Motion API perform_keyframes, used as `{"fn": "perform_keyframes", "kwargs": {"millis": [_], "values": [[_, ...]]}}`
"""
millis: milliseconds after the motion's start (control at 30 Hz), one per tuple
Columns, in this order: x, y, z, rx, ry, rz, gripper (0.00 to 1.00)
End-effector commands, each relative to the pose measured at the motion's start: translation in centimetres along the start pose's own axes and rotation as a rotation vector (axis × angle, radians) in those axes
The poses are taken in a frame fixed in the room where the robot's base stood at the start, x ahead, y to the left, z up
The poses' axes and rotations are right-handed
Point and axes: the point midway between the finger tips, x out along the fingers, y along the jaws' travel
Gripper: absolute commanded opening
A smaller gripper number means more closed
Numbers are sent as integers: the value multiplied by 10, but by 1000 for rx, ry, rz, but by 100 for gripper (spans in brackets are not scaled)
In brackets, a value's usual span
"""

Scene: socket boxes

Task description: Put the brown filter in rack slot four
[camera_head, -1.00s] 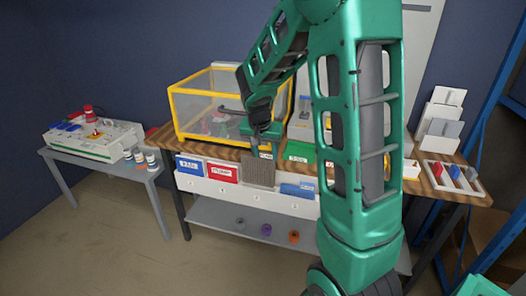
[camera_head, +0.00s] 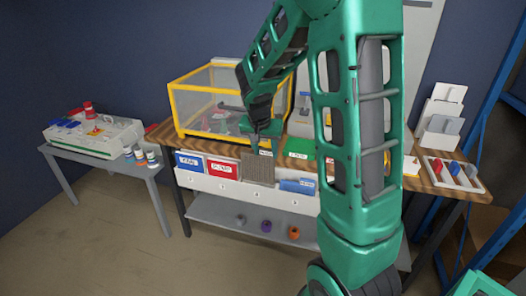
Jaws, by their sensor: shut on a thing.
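The brown filter (camera_head: 257,169) is a flat ribbed panel. It hangs upright below my gripper (camera_head: 261,147), which is shut on its top edge. The filter is at the white rack (camera_head: 215,186) on the front of the wooden bench, between the red filter (camera_head: 224,168) and the blue filter (camera_head: 298,186). Its lower part overlaps the rack's front wall in the picture. I cannot tell whether its bottom is in a slot or in front of the wall. The slot numbers on the wall are too small to read surely.
A yellow-framed clear box (camera_head: 205,100) stands behind the rack. Another blue filter (camera_head: 190,162) fills the rack's left end. My arm hides the rack's right part. A grey shelf (camera_head: 215,212) with several small coloured parts lies below. A side table (camera_head: 75,150) stands left.

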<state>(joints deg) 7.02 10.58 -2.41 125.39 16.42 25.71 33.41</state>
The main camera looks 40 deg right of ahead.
Motion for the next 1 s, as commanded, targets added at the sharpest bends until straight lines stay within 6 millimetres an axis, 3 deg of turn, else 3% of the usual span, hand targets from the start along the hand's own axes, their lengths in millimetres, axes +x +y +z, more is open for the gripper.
{"fn": "perform_keyframes", "kwargs": {"millis": [1000], "values": [[18,-1,8,-1,0,0,23]]}}
